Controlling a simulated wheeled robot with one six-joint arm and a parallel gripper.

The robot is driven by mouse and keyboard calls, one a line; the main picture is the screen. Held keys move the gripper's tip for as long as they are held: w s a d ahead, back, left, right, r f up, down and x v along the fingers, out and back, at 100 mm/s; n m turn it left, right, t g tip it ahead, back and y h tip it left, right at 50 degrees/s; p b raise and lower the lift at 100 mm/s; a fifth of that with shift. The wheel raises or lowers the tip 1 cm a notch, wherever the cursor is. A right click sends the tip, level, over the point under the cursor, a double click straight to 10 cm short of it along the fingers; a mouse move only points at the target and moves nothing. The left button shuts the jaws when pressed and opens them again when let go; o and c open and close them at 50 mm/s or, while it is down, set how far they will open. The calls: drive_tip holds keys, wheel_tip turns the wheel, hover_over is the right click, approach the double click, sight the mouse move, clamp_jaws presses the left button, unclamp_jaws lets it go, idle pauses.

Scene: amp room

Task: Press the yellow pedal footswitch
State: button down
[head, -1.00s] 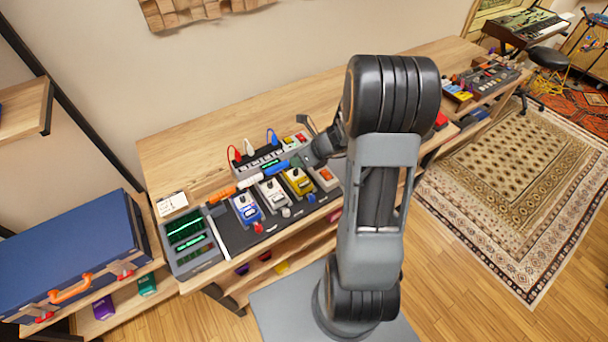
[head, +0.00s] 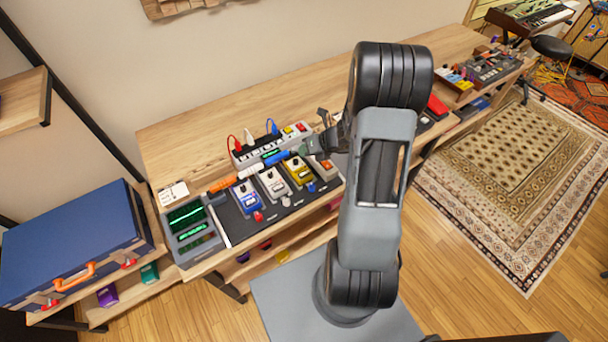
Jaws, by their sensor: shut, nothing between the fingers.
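The yellow pedal (head: 299,173) sits in a row on the dark pedalboard, between a light grey pedal (head: 273,185) and a grey pedal with an orange-red panel (head: 322,167). A knob shows at its far end; its footswitch is too small to make out clearly. My gripper (head: 304,149) is shut and empty. It appears just beyond the far end of the yellow pedal, close to the pedal row. Its height above the board, and whether it touches anything, cannot be told. My arm stands to the right of the pedal and leaves it mostly visible.
A blue pedal (head: 247,199) stands further left. A power strip (head: 262,151) with upright plugs lies behind the row, with an orange, white and blue bar in front of it. A screen device (head: 190,232) is at the left end. Bare desktop (head: 200,132) lies behind.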

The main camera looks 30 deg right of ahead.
sight(306, 172)
drive_tip(key=shift+f+b, duration=3.2)
drive_tip(key=shift+f, duration=0.65)
drive_tip(key=shift+f, duration=0.1)
drive_tip(key=shift+f+b, duration=0.3)
drive_tip(key=shift+f+b, duration=0.35)
drive_tip(key=shift+f, duration=0.1)
drive_tip(key=shift+r+p, duration=0.85)
drive_tip(key=shift+r, duration=0.05)
drive_tip(key=shift+r, duration=0.1)
wheel_tip(306, 172, up, 5)
drive_tip(key=p, duration=0.4)
drive_tip(key=shift+p, duration=0.35)
